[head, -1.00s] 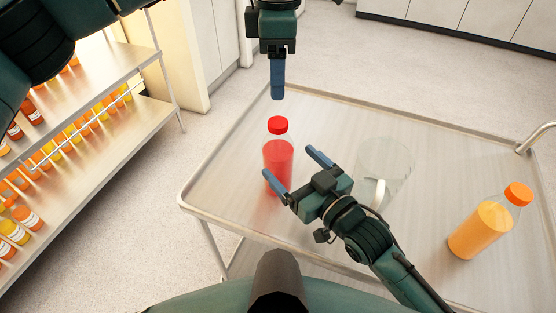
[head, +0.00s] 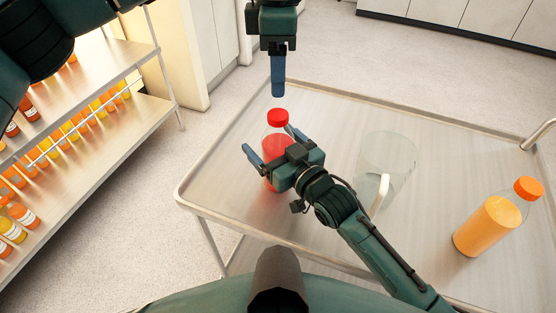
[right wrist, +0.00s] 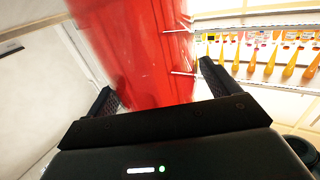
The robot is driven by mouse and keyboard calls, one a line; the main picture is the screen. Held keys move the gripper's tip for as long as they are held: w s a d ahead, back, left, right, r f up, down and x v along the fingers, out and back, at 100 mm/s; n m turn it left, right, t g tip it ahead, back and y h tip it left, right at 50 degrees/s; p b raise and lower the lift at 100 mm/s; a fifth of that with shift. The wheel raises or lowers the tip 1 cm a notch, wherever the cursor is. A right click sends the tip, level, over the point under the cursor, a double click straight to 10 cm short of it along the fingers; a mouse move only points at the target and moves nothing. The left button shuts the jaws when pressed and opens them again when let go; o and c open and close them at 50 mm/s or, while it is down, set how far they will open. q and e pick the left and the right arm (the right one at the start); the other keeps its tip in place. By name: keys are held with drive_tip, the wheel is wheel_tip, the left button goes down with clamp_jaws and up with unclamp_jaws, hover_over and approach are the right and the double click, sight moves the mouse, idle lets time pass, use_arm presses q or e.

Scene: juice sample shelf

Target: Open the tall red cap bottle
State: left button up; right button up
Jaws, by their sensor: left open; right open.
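The tall red cap bottle (head: 274,149) stands upright on the cart, full of red juice, with its red cap (head: 278,117) on. My right gripper (head: 268,138) is open, with one finger on each side of the bottle's body; its palm hides the lower right part. In the right wrist view the red bottle (right wrist: 150,60) fills the space between the two fingers, with a gap visible on the right side. My left gripper (head: 278,92) is open and empty, pointing down above the cap and apart from it. Its fingers overlap from this angle.
The metal cart (head: 225,190) has a raised rim. A clear glass pitcher (head: 390,160) with a handle stands right of my right arm. An orange juice bottle (head: 488,225) stands at the far right. A shelf rack (head: 110,125) of bottles is at the left.

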sight(278, 114)
drive_tip(key=shift+c, duration=0.3)
drive_tip(key=c, duration=1.5)
use_arm(q)
drive_tip(key=shift+m, duration=0.5)
use_arm(e)
drive_tip(key=c, duration=0.3)
use_arm(q)
drive_tip(key=m, duration=0.5)
use_arm(e)
clamp_jaws()
use_arm(q)
drive_tip(key=m, duration=0.4)
drive_tip(key=shift+m, duration=0.3)
drive_tip(key=m, duration=1.1)
drive_tip(key=shift+f+m, duration=0.4)
drive_tip(key=shift+m, duration=0.1)
wheel_tip(278, 114, down, 7)
drive_tip(key=shift+f, duration=0.15)
